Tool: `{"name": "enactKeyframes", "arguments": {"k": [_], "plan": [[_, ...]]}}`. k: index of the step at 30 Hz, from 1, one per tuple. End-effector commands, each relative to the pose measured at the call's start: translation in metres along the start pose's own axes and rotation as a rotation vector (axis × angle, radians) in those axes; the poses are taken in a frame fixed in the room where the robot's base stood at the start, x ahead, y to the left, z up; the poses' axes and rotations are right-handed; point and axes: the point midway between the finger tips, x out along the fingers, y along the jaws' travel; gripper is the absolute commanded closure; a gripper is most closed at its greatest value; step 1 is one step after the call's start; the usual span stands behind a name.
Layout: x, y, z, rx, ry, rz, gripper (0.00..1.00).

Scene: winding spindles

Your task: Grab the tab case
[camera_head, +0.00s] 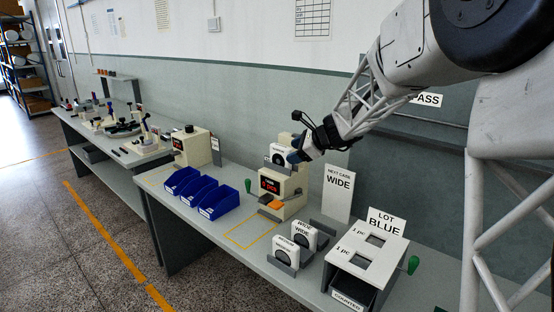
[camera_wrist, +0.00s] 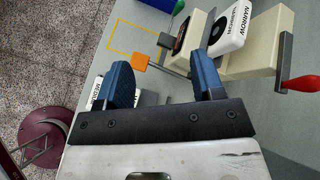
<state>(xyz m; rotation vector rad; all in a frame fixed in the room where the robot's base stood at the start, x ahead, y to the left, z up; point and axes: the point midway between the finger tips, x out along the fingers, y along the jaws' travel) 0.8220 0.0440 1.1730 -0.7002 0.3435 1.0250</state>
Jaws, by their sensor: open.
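No case in view carries a readable "tab" label. A white case with a black disc, marked NARROW (camera_wrist: 236,25), sits on a cream machine (camera_wrist: 262,55); it also shows in the head view (camera_head: 281,154). In the head view, a WIDE case (camera_head: 304,233) and a MEDIUM case (camera_head: 286,252) stand in grey holders on the bench. In the wrist view, a white case (camera_wrist: 101,90) is partly hidden behind the left finger. My gripper (camera_wrist: 163,80) has its blue fingers apart with nothing between them, above the bench beside the machine.
A white LOT BLUE box (camera_head: 349,259) stands at the right. Blue bins (camera_head: 202,192) are at the left. An orange block (camera_wrist: 140,62) projects from the machine near a bare yellow outline (camera_wrist: 113,38).

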Motion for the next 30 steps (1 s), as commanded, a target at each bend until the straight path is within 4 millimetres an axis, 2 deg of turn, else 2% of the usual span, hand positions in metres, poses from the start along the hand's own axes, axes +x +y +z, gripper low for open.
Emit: {"name": "enactKeyframes", "arguments": {"k": [3, 9, 15, 21, 30], "plan": [[0.021, -0.031, -0.015, 0.123, -0.037, -0.042, 0.38], [0.051, -0.077, -0.041, 0.325, -0.104, -0.108, 0.38], [0.071, -0.11, -0.062, 0.471, -0.155, -0.155, 0.38], [0.079, -0.123, -0.071, 0.531, -0.177, -0.174, 0.38], [0.079, -0.123, -0.071, 0.533, -0.178, -0.175, 0.38]]}}
